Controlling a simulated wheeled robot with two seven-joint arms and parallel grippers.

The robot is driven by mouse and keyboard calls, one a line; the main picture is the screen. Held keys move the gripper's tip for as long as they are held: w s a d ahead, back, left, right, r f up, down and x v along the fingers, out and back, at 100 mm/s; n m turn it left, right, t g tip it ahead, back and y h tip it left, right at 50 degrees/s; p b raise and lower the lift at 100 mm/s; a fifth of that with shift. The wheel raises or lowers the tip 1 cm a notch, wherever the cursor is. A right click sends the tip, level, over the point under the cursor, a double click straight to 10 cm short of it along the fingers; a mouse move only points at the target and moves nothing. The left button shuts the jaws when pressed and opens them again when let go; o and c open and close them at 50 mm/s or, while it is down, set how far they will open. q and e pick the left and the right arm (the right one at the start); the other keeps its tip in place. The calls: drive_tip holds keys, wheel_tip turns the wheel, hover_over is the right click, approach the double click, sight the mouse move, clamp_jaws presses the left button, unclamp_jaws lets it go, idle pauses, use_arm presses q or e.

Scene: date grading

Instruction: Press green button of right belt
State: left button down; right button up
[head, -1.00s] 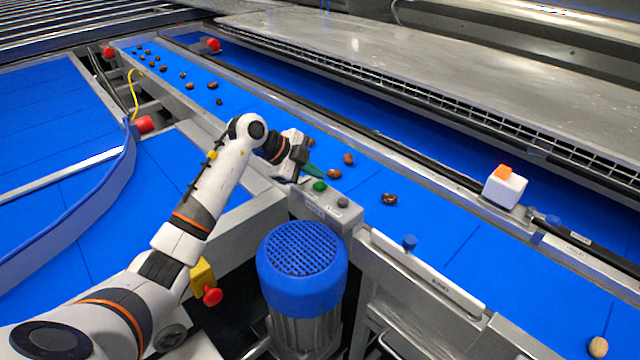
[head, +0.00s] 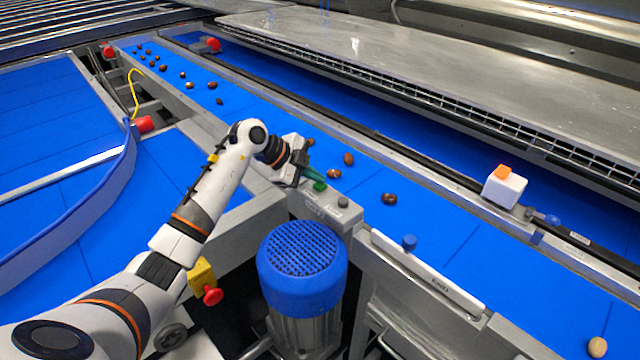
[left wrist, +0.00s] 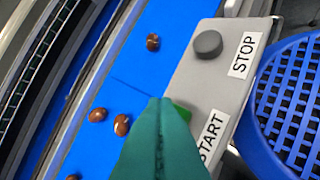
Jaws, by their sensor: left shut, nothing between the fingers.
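The control box (head: 327,211) of the right belt sits at the belt's near edge. It carries a green button (head: 319,186) and a dark grey button (head: 343,202). In the left wrist view the grey button (left wrist: 208,44) is beside the label STOP, and the green button (left wrist: 183,111) is beside START, mostly hidden behind my fingers. My left gripper (head: 315,178) is shut and empty, its green fingertips right at the green button. The fingertips (left wrist: 160,103) overlap that button in the left wrist view; I cannot tell whether they touch it. My right gripper is not in view.
The blue right belt (head: 440,225) carries several brown dates (head: 389,199). A blue-capped motor (head: 302,262) stands just in front of the box. A red stop button (head: 213,296) on a yellow housing is below my left arm. A white box (head: 504,187) stands on the far rail.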

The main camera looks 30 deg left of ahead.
use_arm(q)
drive_tip(key=shift+f, duration=0.4)
drive_tip(key=shift+r, duration=0.1)
idle(0.4)
drive_tip(key=shift+r+p, duration=0.85)
drive_tip(key=shift+p, duration=0.15)
wheel_tip(320, 180, up, 5)
drive_tip(key=p, duration=0.5)
drive_tip(key=shift+f, duration=0.1)
idle(0.4)
